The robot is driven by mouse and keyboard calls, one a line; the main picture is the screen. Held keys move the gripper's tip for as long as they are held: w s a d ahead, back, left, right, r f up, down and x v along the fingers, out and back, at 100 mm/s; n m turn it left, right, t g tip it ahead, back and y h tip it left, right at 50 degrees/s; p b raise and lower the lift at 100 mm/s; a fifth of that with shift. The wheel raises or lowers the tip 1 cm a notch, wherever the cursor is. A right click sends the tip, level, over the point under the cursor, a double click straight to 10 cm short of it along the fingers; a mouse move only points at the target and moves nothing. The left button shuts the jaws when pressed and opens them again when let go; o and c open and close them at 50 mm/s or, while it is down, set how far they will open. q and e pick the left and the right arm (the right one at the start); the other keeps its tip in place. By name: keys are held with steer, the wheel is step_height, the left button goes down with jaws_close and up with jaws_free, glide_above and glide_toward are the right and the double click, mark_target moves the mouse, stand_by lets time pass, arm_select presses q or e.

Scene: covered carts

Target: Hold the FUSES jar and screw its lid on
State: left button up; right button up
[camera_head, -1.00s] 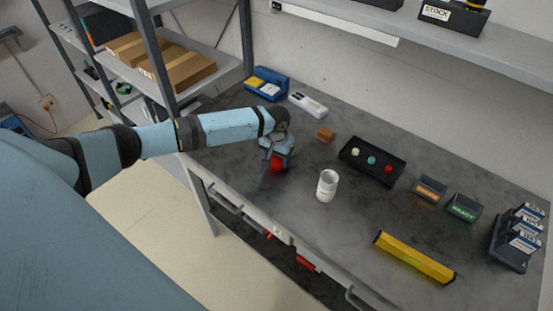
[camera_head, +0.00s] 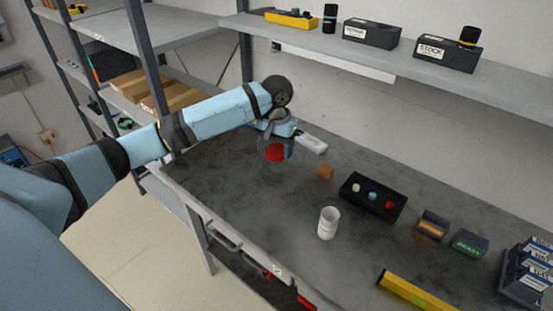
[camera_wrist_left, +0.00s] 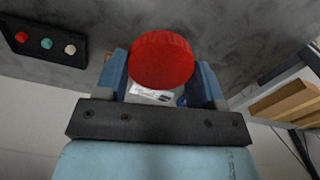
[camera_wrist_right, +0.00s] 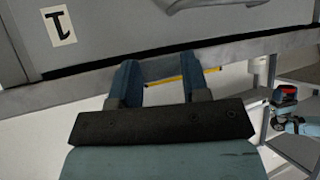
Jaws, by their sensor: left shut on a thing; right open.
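A white, open-topped jar (camera_head: 328,223) stands upright on the dark grey table in the head view; no lettering on it can be read. My left gripper (camera_head: 276,150) is shut on a red round lid (camera_head: 275,153) and holds it above the table, behind and left of the jar. The lid (camera_wrist_left: 162,60) fills the gap between the fingers in the left wrist view. My right gripper (camera_wrist_right: 163,82) is open and empty in its own wrist view, away from the jar; the head view does not show it.
On the table are a brown block (camera_head: 325,172), a black tray (camera_head: 352,203) with three coloured knobs, small dark boxes (camera_head: 470,243) and a yellow bar (camera_head: 412,292) near the front edge. A shelf (camera_head: 400,65) overhangs the back. The table left of the jar is clear.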

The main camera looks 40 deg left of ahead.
arm_select(q)
steer(key=shift+r, duration=0.25)
steer(key=s+d+f+m, duration=0.1)
steer(key=s+d+f, duration=0.1)
steer(key=s+d, duration=0.9)
steer(key=shift+s+d+f, duration=0.2)
steer(key=shift+d+f, duration=0.1)
steer(key=shift+d, duration=0.45)
